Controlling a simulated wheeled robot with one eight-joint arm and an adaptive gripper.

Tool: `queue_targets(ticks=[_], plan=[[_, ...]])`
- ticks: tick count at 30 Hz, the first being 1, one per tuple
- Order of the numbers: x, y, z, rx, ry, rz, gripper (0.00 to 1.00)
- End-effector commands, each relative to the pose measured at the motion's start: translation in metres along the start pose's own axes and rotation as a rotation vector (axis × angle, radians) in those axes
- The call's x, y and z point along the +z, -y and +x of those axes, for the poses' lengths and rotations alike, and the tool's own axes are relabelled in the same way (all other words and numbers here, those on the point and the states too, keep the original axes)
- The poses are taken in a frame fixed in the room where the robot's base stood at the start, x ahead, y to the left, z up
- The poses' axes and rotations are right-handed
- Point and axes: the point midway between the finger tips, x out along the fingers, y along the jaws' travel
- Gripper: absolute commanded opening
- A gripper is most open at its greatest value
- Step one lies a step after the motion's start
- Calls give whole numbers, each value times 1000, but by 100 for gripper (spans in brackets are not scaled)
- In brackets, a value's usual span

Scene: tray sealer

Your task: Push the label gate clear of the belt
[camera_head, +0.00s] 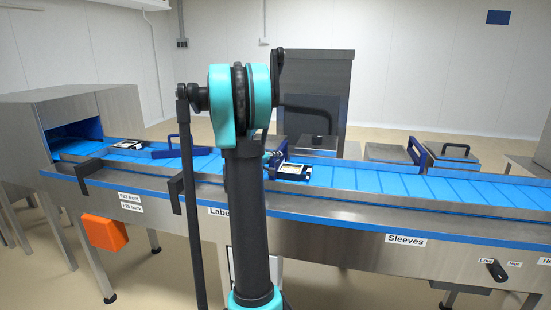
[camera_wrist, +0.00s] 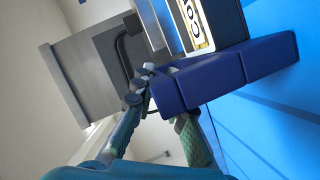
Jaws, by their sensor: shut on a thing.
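The label gate (camera_wrist: 225,75) is a dark blue bar, seen large in the wrist view, beside a dark tray (camera_wrist: 218,12) whose yellow and white label reads "CO" and part of another letter. My gripper (camera_wrist: 168,98) is shut on the near end of the gate, with one finger on each side. In the head view my arm hides most of the gate and gripper. The tray (camera_head: 294,172) shows there on the blue belt (camera_head: 375,180), just right of my arm. The gate's far end lies over or beside the belt; I cannot tell which.
A third blue bar (camera_head: 420,153) stands behind the belt at right. A tall grey cabinet (camera_head: 318,85) stands behind. The belt's right stretch is clear.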

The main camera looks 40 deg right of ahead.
Motion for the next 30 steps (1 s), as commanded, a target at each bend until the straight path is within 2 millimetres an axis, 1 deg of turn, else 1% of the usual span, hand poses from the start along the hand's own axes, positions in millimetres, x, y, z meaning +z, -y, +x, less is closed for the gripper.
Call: queue_targets(ticks=[8,11,14,17,24,30], plan=[[-1,0,3,0,0,0,0],[-5,0,12,0,1,0,0],[-12,0,29,1,0,0,0],[-21,0,52,1,1,0,0],[-50,0,122,0,0,0,0],[-72,0,175,0,0,1,0]])
